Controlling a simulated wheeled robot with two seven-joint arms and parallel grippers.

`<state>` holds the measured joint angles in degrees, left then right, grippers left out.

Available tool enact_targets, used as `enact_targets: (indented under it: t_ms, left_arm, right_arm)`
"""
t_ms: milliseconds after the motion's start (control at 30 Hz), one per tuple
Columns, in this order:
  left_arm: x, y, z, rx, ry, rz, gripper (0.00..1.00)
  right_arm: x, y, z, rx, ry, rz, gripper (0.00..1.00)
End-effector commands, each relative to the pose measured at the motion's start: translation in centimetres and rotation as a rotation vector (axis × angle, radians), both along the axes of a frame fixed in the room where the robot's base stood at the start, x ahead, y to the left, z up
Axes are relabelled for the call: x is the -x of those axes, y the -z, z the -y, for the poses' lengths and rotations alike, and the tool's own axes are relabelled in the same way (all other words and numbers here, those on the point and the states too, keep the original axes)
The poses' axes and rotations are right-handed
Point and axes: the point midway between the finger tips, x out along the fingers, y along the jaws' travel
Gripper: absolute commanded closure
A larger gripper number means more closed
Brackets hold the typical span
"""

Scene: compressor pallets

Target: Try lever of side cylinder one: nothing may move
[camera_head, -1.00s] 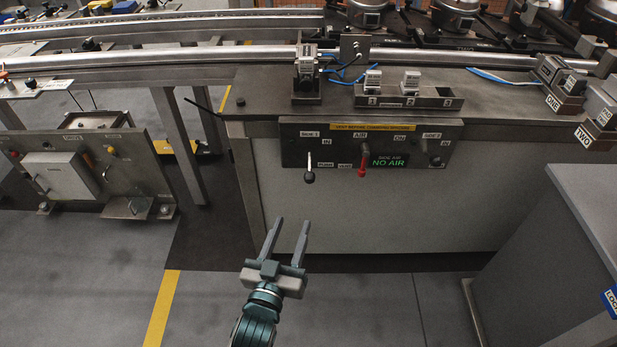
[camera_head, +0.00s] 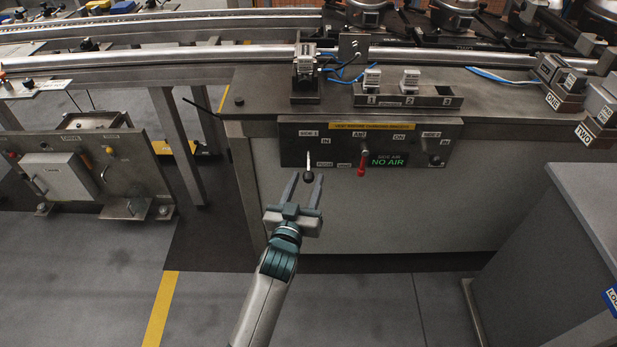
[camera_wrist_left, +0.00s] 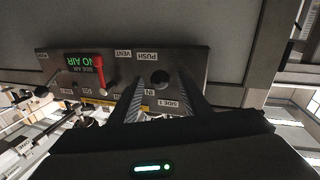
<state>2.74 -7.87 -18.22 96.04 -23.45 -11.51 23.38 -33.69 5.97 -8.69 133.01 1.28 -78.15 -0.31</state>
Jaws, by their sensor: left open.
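The side 1 lever (camera_head: 309,166) hangs down on the dark control panel (camera_head: 340,155), with a pale shaft and a black knob. My left gripper (camera_head: 304,180) is open, its fingertips at the height of the knob, one to each side of it in the picture. In the wrist view the black knob (camera_wrist_left: 160,77) shows just beyond and between the open fingers (camera_wrist_left: 165,95); contact cannot be told. The red air lever (camera_head: 362,162) points down beside a green "NO AIR" display (camera_head: 388,160). The side cylinder (camera_head: 305,72) seems to be the block on the bench above. My right gripper is not in view.
A tray (camera_head: 400,101) numbered 1 to 3 stands on the bench above the panel, with blocks at 1 and 2. A grey cabinet (camera_head: 540,240) stands at the right. The floor before the panel is clear.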

Motion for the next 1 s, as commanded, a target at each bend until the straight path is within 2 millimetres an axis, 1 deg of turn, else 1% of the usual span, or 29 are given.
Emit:
enact_targets:
  t_ms: [33,100,200,333,567,600,667,700,767,800,1000]
  left_arm:
    - [-0.7,0.1,0.2,0.001,0.0,0.0,0.57]
    - [-1.3,0.1,0.3,0.001,0.0,0.0,0.57]
    - [-1.9,0.1,0.5,0.001,0.0,-0.001,0.57]
    - [-2.3,0.0,0.6,0.0,0.0,-0.001,0.57]
    - [-2.3,0.0,0.6,0.001,0.0,-0.001,0.57]
    - [-2.3,0.0,0.6,0.0,0.0,-0.001,0.6]
    - [-2.3,0.0,0.6,0.0,0.0,-0.001,0.74]
    - [-2.3,0.0,0.6,0.0,0.0,-0.001,0.83]
    - [-2.3,0.0,0.6,0.0,0.0,-0.001,0.98]
    - [-2.3,0.0,0.6,0.001,0.0,-0.001,1.0]
    - [-2.3,0.0,0.6,0.001,0.0,-0.001,1.0]
  right_arm:
    - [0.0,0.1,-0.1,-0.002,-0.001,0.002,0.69]
    - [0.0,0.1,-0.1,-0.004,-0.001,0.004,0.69]
    - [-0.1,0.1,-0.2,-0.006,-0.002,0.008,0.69]
    - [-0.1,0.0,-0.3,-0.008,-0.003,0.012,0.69]
    - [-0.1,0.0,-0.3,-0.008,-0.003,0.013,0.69]
    - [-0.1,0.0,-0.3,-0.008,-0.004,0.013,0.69]
    - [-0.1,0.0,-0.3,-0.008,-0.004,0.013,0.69]
    - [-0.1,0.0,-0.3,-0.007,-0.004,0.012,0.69]
    - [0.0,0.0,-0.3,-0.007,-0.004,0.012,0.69]
    - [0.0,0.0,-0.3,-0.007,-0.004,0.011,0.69]
    - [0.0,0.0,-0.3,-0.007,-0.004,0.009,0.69]
